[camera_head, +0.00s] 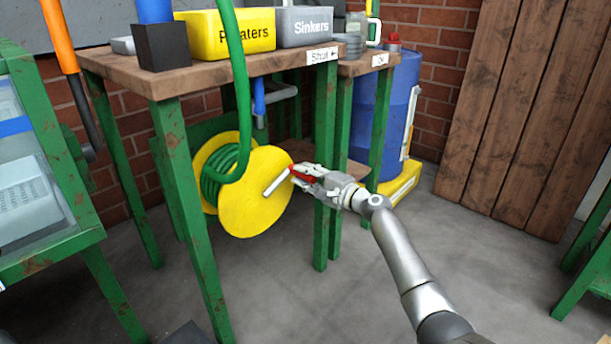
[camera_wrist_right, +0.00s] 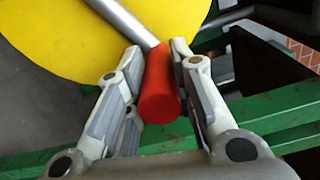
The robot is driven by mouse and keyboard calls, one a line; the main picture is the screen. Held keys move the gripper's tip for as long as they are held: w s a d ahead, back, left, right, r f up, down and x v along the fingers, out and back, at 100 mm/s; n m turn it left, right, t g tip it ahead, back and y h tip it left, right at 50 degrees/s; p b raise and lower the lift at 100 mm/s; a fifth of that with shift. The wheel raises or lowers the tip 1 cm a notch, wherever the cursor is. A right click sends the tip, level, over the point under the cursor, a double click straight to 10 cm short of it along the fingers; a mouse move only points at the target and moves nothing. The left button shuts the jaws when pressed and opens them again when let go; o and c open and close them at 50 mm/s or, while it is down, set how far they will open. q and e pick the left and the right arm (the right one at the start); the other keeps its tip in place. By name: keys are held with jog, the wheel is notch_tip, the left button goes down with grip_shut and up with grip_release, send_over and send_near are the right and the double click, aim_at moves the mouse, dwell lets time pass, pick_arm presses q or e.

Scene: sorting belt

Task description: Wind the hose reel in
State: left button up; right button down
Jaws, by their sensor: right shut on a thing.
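The yellow hose reel (camera_head: 258,200) stands under the wooden bench, with green hose (camera_head: 212,180) wound between its discs. A length of the hose rises from the reel in a loop past the bench front. A grey crank arm (camera_head: 277,183) reaches from the disc to a red handle (camera_head: 303,172). My right gripper (camera_head: 302,174) is at the reel's right side, shut on the red handle. In the right wrist view the red handle (camera_wrist_right: 159,90) sits between the two fingers, with the yellow disc (camera_wrist_right: 70,35) behind. My left gripper is not in view.
The wooden bench (camera_head: 200,78) on green legs carries a yellow bin (camera_head: 225,38) and a grey "Sinkers" bin (camera_head: 305,27). A green bench leg (camera_head: 325,150) stands close by my right gripper. A blue drum (camera_head: 398,110) stands behind. The floor at front is clear.

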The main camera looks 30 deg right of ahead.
jog(key=c, duration=1.3)
grip_release()
jog(key=shift+d+r, duration=0.25)
jog(key=shift+c, duration=0.2)
jog(key=shift+o, duration=0.7)
jog(key=shift+w, duration=0.1)
jog(key=shift+f, duration=0.15)
jog(key=shift+a, duration=0.1)
jog(key=v, duration=1.2)
